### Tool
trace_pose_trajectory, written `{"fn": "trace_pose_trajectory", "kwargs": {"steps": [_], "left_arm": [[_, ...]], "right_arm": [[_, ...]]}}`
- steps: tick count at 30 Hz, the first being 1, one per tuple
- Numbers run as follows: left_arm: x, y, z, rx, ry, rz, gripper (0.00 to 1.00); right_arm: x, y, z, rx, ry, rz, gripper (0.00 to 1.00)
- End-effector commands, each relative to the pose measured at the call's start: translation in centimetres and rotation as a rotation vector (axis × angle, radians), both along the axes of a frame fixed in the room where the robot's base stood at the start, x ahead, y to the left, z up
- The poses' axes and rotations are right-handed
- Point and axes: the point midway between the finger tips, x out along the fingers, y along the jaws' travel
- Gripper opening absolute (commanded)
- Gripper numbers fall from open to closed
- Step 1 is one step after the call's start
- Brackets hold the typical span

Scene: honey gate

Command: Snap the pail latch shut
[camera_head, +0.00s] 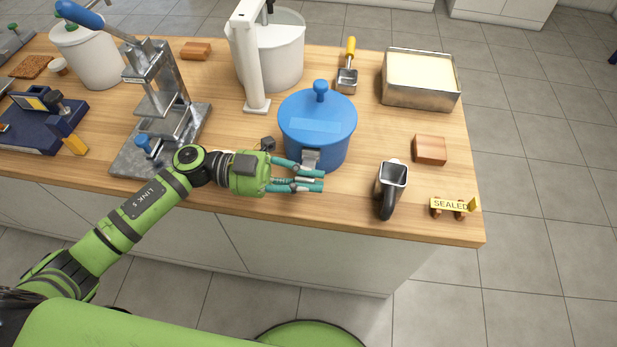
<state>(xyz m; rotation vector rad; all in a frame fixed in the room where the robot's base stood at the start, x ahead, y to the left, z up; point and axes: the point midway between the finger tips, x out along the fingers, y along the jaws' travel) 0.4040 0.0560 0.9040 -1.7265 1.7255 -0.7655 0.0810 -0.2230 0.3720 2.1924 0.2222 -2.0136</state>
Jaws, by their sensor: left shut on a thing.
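A blue pail (318,145) with a blue lid and a knob on top stands on the wooden counter. A small grey metal latch (311,157) sits on its front side, low in the view. My left gripper (318,181) reaches in from the left, its teal fingers at the front of the pail by the latch. The fingers are closed together on the latch, and they partly hide its lower part. From this view I cannot tell whether the latch is fully snapped. My right gripper is not in view.
A metal scoop (391,180), a wooden block (430,150) and a yellow "SEALED" sign (452,205) stand to the right. A metal press (160,110) stands left. A white tank (275,50) and a metal tray (420,95) are behind. The counter's front edge is close to my gripper.

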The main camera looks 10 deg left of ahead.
Motion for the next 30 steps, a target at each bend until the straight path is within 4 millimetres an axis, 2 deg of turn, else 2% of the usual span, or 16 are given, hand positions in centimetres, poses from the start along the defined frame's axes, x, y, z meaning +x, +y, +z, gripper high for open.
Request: {"fn": "trace_pose_trajectory", "kwargs": {"steps": [10,24,30], "left_arm": [[-0.2,0.0,-0.7,-0.003,-0.099,-0.004,0.0],[-0.3,-0.1,-2.9,-0.004,-0.432,-0.005,0.0],[-0.2,0.0,-3.4,-0.003,-0.529,-0.004,0.0]], "right_arm": [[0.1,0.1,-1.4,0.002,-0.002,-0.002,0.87],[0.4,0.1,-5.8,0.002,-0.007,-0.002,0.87],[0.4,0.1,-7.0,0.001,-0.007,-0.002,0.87]]}}
